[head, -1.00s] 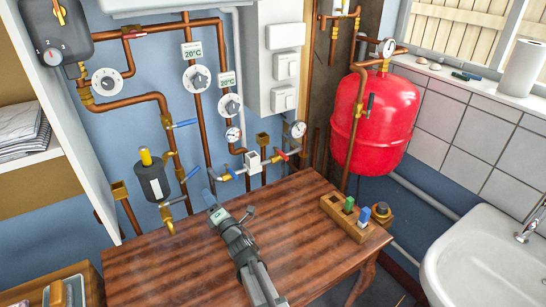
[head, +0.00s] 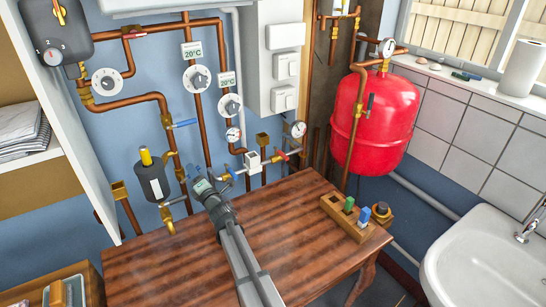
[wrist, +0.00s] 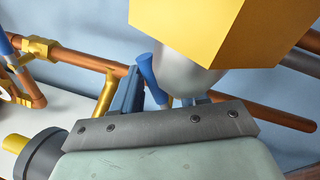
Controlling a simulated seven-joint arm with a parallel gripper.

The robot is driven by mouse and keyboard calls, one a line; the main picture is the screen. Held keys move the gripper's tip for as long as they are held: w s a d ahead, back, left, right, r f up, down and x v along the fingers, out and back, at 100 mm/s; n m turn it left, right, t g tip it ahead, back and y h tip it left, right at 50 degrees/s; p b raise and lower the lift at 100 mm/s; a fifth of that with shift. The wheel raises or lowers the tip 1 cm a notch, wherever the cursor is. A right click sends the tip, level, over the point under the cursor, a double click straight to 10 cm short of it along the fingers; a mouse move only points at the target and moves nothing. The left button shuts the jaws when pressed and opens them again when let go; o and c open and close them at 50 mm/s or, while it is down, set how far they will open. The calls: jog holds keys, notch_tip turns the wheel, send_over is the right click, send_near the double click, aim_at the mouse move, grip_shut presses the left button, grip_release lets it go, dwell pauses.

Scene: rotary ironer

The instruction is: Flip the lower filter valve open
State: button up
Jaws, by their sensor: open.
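The filter (head: 152,182) is a dark grey cylinder with a yellow top, left of the copper pipe on the blue wall. The lower filter valve (head: 174,201) is low beside it, with a blue lever pointing right and slightly up. My gripper (head: 197,183) is open, just right of that lever; I cannot tell whether it touches. In the wrist view a blue lever (wrist: 151,80) stands close beyond my gripper's dark bar, beside a pale rounded part. I cannot tell which valve it belongs to. The filter's dark body and yellow top show at lower left (wrist: 40,155).
Another blue lever (head: 185,123) sits higher on the pipe. A large yellow block (wrist: 225,30) fills the upper wrist view, close to the camera. Pipework with a white-bodied valve (head: 252,161) lies to the right. The wooden table (head: 150,265) below is mostly clear.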

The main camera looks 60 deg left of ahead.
jog(key=d+f+m, duration=0.1)
jog(key=d+m, duration=0.1)
jog(key=d, duration=0.2)
jog(key=d+f+m+t, duration=0.1)
jog(key=d+f, duration=0.1)
jog(key=d, duration=0.3)
jog(key=d+f+m, duration=0.1)
jog(key=d+m, duration=0.1)
jog(key=d, duration=0.2)
jog(key=shift+w+d+f+m, duration=0.15)
jog(key=shift+w+d+m, duration=0.1)
jog(key=shift+w+m, duration=0.1)
jog(key=w+d+r+m+t, duration=0.1)
jog(key=w+r+m+t, duration=0.3)
jog(key=w+r, duration=0.3)
jog(key=w+d+r+m+t, duration=0.2)
jog(key=w+r, duration=0.5)
jog(key=w, duration=0.7)
jog(key=shift+w+m+t, duration=0.35)
jog(key=shift+m+t, duration=0.5)
jog(key=shift+t, duration=0.15)
jog(key=shift+f, duration=0.1)
jog(key=shift+c, duration=0.3)
